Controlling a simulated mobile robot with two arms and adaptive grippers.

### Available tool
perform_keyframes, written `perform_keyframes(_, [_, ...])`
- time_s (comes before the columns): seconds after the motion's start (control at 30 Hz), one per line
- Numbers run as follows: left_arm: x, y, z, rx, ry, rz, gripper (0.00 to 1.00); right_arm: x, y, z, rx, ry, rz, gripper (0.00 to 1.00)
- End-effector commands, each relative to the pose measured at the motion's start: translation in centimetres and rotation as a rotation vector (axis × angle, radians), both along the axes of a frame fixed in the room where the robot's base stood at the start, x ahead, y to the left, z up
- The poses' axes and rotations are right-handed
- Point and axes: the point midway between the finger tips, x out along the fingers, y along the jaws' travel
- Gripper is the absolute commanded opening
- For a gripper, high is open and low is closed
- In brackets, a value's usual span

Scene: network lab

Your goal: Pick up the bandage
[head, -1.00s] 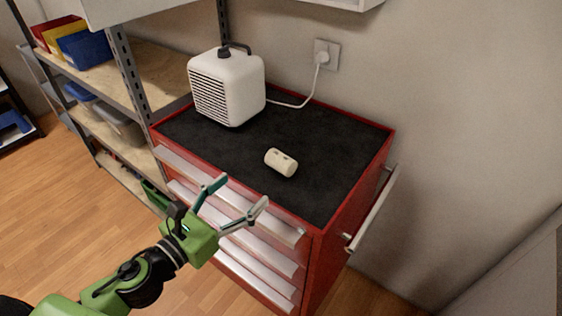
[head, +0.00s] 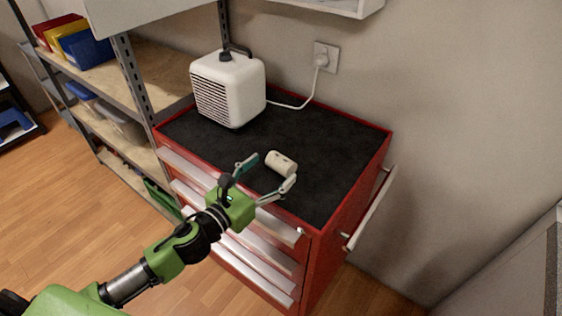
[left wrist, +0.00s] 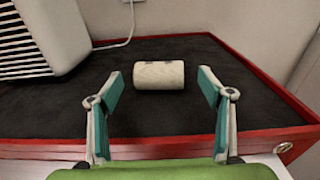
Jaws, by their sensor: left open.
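The bandage (head: 281,163) is a cream-coloured roll lying on its side on the black top of the red tool cabinet. My left gripper (head: 272,170) is open, with its fingertips close to the near side of the bandage in the head view. In the left wrist view the bandage (left wrist: 159,75) lies ahead, centred between the two spread fingers of the left gripper (left wrist: 158,92). It sits slightly beyond the fingertips, and I see no contact. My right gripper is not in view.
A white heater-like box (head: 229,88) stands at the cabinet's back left, its cord running to a wall socket (head: 326,57). The red cabinet (head: 345,207) has a raised rim and a side handle. A shelf (head: 150,72) stands at left. The black top right of the bandage is clear.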

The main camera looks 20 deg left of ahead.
Motion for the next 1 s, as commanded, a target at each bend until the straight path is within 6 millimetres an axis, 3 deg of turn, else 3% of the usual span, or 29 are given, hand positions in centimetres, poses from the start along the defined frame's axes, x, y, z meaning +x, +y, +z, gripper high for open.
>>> perform_keyframes(0.2, [2.8,-0.9,-0.1,-0.003,-0.001,0.0,0.72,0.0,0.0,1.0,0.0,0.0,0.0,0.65])
perform_keyframes(0.5, [3.1,-1.1,-0.3,-0.001,0.0,0.0,0.72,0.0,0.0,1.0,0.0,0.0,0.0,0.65])
perform_keyframes(0.63, [3.1,-1.1,-0.3,-0.001,0.0,0.0,0.39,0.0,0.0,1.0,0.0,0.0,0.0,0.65])
perform_keyframes(1.0, [3.1,-1.1,-0.2,-0.001,0.0,0.0,0.37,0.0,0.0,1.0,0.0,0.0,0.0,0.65])
